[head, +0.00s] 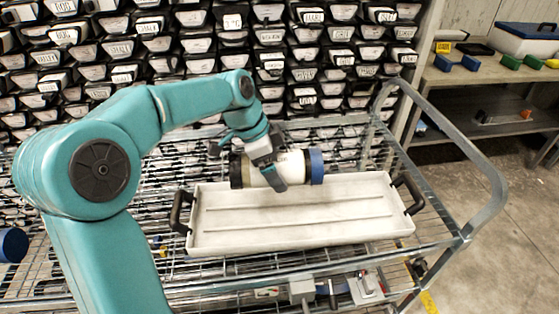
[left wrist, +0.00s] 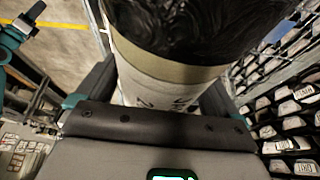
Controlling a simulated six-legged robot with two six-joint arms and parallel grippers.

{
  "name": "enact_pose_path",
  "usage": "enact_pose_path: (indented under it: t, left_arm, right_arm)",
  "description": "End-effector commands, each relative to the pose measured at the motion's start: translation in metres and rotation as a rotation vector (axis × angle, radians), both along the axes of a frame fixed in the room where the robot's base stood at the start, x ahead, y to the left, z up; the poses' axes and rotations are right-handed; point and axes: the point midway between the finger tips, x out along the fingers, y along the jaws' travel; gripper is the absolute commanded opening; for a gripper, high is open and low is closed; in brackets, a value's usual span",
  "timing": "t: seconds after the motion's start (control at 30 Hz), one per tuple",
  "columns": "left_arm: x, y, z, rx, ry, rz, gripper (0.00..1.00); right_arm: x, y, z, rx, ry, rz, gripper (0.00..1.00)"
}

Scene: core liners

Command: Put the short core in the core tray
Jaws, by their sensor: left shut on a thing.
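The short core (head: 291,166) is a pale cylinder with a black end on the left and a blue cap on the right. My left gripper (head: 270,172) is shut on it near its middle and holds it level, over the back edge of the core tray. In the left wrist view the core (left wrist: 160,75) fills the space between the fingers, its black end close to the camera. The core tray (head: 300,238) is a long white tray with ridges along it and a black handle at each end. It looks empty.
The tray sits on a wire-shelf trolley (head: 90,285) with a curved metal rail (head: 455,140) on the right. A blue-ended cylinder (head: 12,245) is at the far left. Racks of labelled boxes (head: 190,45) stand behind. A shelf (head: 490,75) with small items is at right.

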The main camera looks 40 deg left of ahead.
Motion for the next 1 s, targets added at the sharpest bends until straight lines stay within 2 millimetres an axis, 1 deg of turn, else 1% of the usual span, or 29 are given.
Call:
enact_pose_path:
  t: [0.03,0.1,0.2,0.3,0.4,0.57,0.7,0.8,0.9,1.0]
  left_arm:
    - [0.000,0.000,-0.012,-0.001,-0.001,0.002,0.12]
    - [0.000,0.000,-0.030,-0.001,0.001,0.002,0.12]
    - [0.000,0.000,-0.053,-0.002,-0.001,0.003,0.12]
    - [0.000,0.000,-0.071,-0.001,-0.002,0.004,0.12]
    - [0.001,0.000,-0.081,0.001,-0.004,0.002,0.12]
    - [0.001,0.000,-0.093,0.000,-0.003,0.002,0.12]
    - [0.000,0.000,-0.114,-0.001,-0.002,0.004,0.12]
    - [0.001,0.000,-0.125,0.000,-0.003,0.003,0.12]
    - [0.001,0.000,-0.129,0.002,-0.006,0.003,0.12]
    - [0.001,0.001,-0.130,0.002,-0.006,0.003,0.12]
  right_arm:
    - [0.000,0.000,-0.002,0.000,0.000,0.000,0.43]
    - [0.000,0.000,-0.004,0.000,0.000,0.000,0.43]
    - [0.000,0.000,-0.005,0.000,0.000,0.000,0.43]
    - [0.000,0.000,-0.006,0.000,0.000,0.000,0.43]
    - [0.000,0.000,-0.006,0.000,0.000,0.000,0.43]
    - [0.000,0.000,-0.007,0.000,0.000,0.000,0.43]
    - [0.000,0.000,-0.009,0.000,0.000,0.000,0.43]
    - [0.000,0.000,-0.009,0.000,0.000,0.000,0.43]
    - [0.000,0.000,-0.009,0.000,0.000,0.000,0.43]
    - [0.000,0.000,-0.009,0.000,0.000,0.000,0.43]
